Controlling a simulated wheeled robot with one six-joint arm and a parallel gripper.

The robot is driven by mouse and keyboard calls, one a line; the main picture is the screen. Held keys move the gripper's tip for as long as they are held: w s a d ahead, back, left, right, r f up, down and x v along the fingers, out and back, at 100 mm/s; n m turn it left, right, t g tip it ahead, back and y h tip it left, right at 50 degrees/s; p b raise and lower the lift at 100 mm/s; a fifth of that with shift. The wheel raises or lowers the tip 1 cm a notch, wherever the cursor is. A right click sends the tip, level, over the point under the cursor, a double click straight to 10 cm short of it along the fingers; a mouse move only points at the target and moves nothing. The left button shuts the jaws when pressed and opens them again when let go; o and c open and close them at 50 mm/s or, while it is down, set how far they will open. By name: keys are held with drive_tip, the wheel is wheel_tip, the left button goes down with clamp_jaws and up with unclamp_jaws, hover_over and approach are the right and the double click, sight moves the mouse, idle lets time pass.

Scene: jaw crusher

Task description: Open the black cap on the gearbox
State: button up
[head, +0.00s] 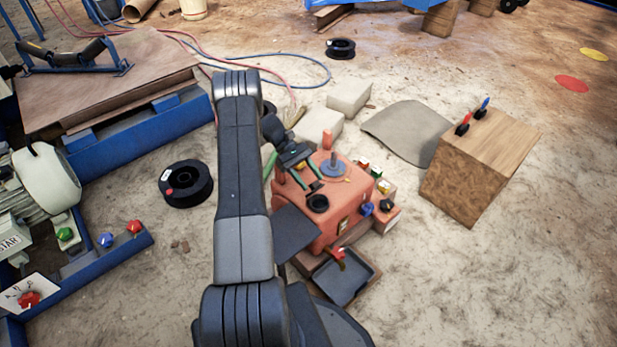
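The gearbox (345,200) is an orange-red box standing on the sandy ground at the middle of the head view. A round black cap (318,204) sits on its top, near the front left edge. It looks seated, but at this size I cannot tell how tightly. My gripper (298,186) is above the left part of the gearbox top, just behind and left of the cap. Its green-edged fingers look apart, with nothing seen between them. It appears clear of the cap. My arm hides part of the gearbox's left side.
A grey disc with an upright post (333,167) stands on the gearbox top. A dark tray (345,277) lies in front, with a red-handled item over it. Small coloured knobs (385,205) are on the right side. A wooden block (470,180) stands further right. Open sand lies front right.

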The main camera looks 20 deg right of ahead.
drive_tip(key=p+v, duration=0.1)
drive_tip(key=v, duration=0.6)
drive_tip(key=shift+w, duration=0.2)
drive_tip(key=shift+r, duration=0.1)
drive_tip(key=b+x, duration=0.1)
drive_tip(key=x, duration=0.6)
drive_tip(key=shift+s, duration=0.4)
idle(0.4)
